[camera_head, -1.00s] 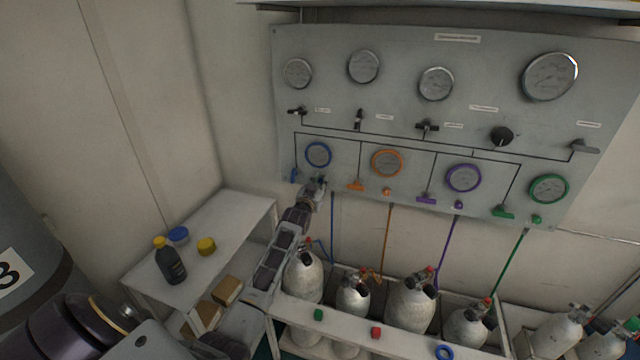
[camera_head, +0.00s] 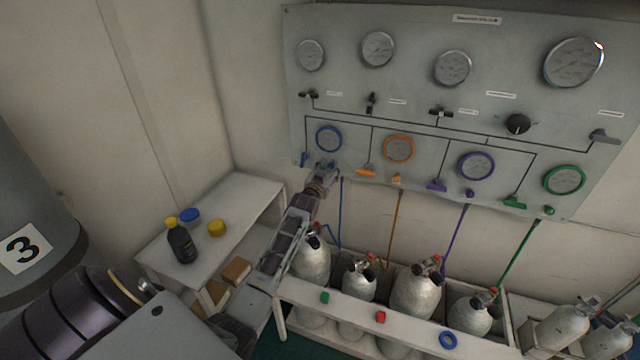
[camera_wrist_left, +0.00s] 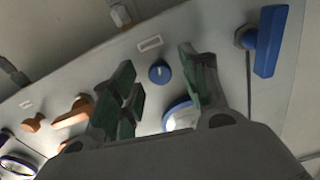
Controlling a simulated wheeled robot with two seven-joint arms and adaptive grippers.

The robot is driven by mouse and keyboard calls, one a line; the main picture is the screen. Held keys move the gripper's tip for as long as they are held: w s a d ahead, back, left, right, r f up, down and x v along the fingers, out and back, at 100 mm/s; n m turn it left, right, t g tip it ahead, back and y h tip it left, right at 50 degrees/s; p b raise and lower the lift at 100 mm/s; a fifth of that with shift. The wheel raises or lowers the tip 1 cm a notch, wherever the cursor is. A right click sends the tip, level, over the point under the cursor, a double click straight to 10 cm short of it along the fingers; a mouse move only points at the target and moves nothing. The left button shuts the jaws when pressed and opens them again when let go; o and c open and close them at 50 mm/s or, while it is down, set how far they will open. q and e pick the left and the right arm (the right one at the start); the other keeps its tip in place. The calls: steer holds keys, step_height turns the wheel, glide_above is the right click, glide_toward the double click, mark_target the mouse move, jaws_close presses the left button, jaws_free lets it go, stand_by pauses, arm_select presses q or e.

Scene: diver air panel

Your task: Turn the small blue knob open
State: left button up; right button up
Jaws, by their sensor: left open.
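The small blue knob (camera_wrist_left: 159,71) is round with a pale mark and sits on the grey panel (camera_wrist_left: 70,75). In the left wrist view it appears in the gap between the fingers of my left gripper (camera_wrist_left: 160,88), which is open and empty. The knob appears beyond the fingertips, with no contact visible. In the head view my left gripper (camera_head: 326,168) is just below the blue-rimmed gauge (camera_head: 329,138), and it hides the knob. A larger blue lever (camera_wrist_left: 268,40) is to the right of the fingers in the wrist view. My right gripper is not in view.
The blue lever (camera_head: 304,159) is just left of my gripper in the head view. The orange lever (camera_head: 366,172) and orange knob (camera_head: 397,180) are to its right. White cylinders (camera_head: 416,292) stand below. A side table (camera_head: 240,200) with a bottle (camera_head: 181,243) is at left.

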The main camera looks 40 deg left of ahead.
arm_select(q)
steer(key=v, duration=1.1)
stand_by(0.4)
